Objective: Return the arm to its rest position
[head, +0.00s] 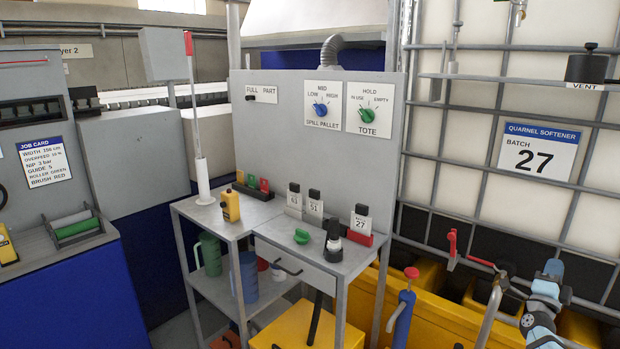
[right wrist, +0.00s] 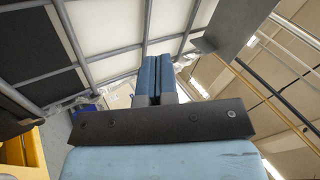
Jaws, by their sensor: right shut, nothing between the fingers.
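My right gripper (head: 552,270) is at the lower right of the head view, in front of the caged white tank. Its blue fingers point upward, and it also shows in the right wrist view (right wrist: 154,72). There the two blue fingers lie together, shut, with nothing between them. In the head view the gripper is to the right of a red-handled valve lever (head: 453,245), apart from it as far as I can tell. My left gripper is not in view.
The caged tank (head: 480,140) with a batch 27 sign (head: 539,151) stands behind the gripper. A yellow spill pallet (head: 430,310) runs below it.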

